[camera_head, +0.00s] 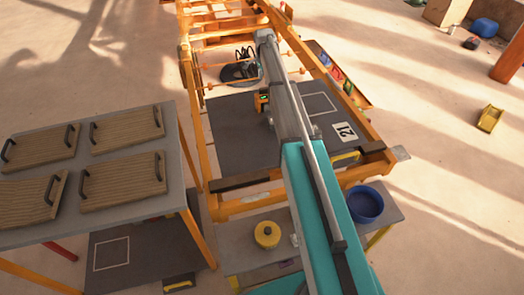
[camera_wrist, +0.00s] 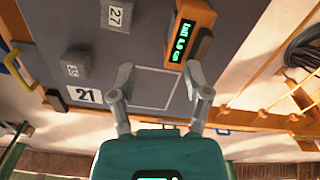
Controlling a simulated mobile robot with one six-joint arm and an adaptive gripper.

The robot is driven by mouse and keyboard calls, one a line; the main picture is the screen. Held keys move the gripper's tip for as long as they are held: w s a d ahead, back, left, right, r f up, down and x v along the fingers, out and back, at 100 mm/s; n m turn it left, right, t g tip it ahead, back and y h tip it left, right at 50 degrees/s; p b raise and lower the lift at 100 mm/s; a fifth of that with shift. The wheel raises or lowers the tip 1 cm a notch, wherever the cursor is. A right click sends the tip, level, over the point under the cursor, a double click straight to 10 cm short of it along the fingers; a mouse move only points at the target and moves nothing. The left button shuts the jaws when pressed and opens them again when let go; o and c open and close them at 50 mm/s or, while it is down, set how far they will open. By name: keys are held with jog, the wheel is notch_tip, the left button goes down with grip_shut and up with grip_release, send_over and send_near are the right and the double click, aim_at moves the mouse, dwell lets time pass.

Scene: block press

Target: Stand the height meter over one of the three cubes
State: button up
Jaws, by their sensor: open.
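The height meter (camera_wrist: 190,40) is an orange block with a lit green display, at the upper right of the wrist view. In the head view the height meter (camera_head: 263,101) shows left of my arm on the dark mat. One grey cube (camera_wrist: 117,14) bears the number 27. A second grey cube (camera_wrist: 79,65) lies lower left, with a label I cannot read surely. I cannot make out a third cube. My gripper (camera_wrist: 158,80) is open and empty, over the mat, apart from the meter and cubes. I cannot tell whether the meter has a cube under it.
A white card (camera_wrist: 86,95) numbered 21 and a white square outline (camera_wrist: 172,88) lie on the mat. The orange frame (camera_head: 187,95) surrounds the mat (camera_head: 222,140). A side table (camera_head: 80,205) with wooden trays stands left. A blue bowl (camera_head: 366,204) and yellow pot (camera_head: 267,234) stand in front.

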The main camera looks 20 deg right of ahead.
jog(key=s+a+n, duration=0.4)
jog(key=s+n, duration=0.1)
jog(key=s, duration=0.9)
jog(key=s+a+n, duration=0.4)
jog(key=s+n, duration=0.1)
jog(key=s, duration=0.8)
jog(key=s+a+n, duration=0.5)
jog(key=s, duration=0.9)
jog(key=shift+s, duration=0.35)
